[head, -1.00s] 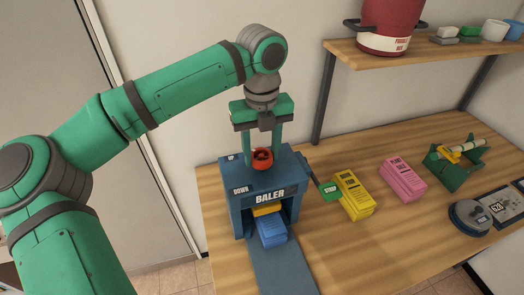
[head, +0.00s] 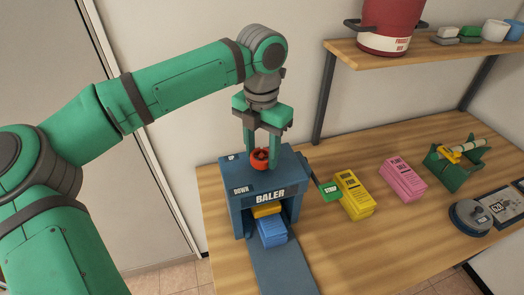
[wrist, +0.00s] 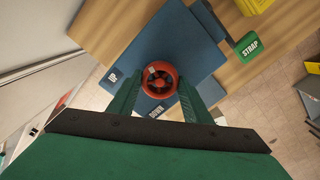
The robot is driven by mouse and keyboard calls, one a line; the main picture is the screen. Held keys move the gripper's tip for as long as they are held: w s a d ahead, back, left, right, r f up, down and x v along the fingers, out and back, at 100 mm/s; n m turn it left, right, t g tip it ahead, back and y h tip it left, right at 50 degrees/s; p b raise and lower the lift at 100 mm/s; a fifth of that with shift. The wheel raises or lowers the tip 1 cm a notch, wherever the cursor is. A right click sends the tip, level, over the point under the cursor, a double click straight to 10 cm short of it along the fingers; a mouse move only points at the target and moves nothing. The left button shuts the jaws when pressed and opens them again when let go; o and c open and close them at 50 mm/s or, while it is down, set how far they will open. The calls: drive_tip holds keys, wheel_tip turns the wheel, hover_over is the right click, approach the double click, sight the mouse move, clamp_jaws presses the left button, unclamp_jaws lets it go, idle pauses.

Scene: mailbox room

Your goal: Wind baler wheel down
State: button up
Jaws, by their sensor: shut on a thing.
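The blue baler (head: 262,205) stands on the wooden table, with labels UP and DOWN on its top. Its red wheel (head: 260,158) sits on top. My gripper (head: 262,150) points straight down and is shut on the wheel, one finger on each side. The wheel shows between the fingers in the wrist view (wrist: 160,79). Inside the baler's front opening a yellow bundle (head: 266,210) lies on a blue bundle (head: 272,232). The green STRAP handle (head: 331,192) sticks out on the baler's right side.
A yellow bundle (head: 354,195) and a pink bundle (head: 404,178) stand right of the baler. A green holder (head: 455,165) and a round grey device (head: 471,217) lie farther right. A shelf (head: 430,58) with a red pot (head: 390,25) hangs above.

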drive_tip(key=m, duration=0.5)
drive_tip(key=shift+w+r+m, duration=0.15)
drive_tip(key=shift+m, duration=0.15)
drive_tip(key=m, duration=0.9)
drive_tip(key=shift+d, duration=0.1)
drive_tip(key=m, duration=0.4)
drive_tip(key=shift+m, duration=0.3)
drive_tip(key=m, duration=0.4)
drive_tip(key=shift+m, duration=0.3)
drive_tip(key=m, duration=0.9)
drive_tip(key=shift+m, duration=2.7)
